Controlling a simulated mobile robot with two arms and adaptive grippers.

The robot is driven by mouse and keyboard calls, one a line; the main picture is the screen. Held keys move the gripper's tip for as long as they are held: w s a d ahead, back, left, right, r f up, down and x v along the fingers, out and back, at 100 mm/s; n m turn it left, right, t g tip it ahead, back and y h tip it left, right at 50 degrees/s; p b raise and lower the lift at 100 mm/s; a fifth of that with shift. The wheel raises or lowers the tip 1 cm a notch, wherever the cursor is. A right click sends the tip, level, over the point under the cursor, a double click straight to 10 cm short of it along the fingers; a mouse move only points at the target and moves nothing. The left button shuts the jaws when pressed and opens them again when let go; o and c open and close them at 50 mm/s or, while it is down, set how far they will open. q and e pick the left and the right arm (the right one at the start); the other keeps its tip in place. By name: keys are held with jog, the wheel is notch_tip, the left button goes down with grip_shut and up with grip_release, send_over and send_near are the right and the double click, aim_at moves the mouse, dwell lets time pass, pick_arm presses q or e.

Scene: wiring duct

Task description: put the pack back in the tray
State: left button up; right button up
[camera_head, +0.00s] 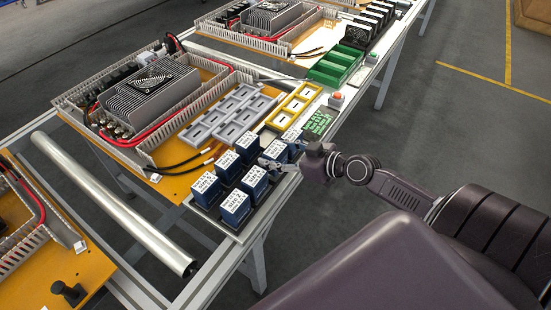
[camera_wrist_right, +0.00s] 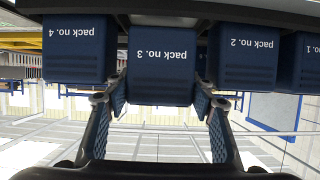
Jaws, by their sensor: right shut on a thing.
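The dark blue pack no. 3 (camera_wrist_right: 160,65) is between the two fingers of my right gripper (camera_wrist_right: 163,103), which is shut on it. In the head view my right gripper (camera_head: 283,158) reaches in from the right at the near row, where this white-topped pack (camera_head: 274,149) shows. It is in line with its neighbours, and its label sits lower in the inverted wrist view than theirs. My left gripper is not in view.
Several other packs (camera_head: 207,190) stand in two rows at the table's near end. A silver tube (camera_head: 110,200) lies at left.

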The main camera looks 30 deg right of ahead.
jog(key=shift+w+f, duration=0.1)
jog(key=shift+f, duration=0.7)
jog(key=shift+f+b, duration=0.15)
jog(key=shift+b, duration=0.15)
jog(key=o, duration=1.2)
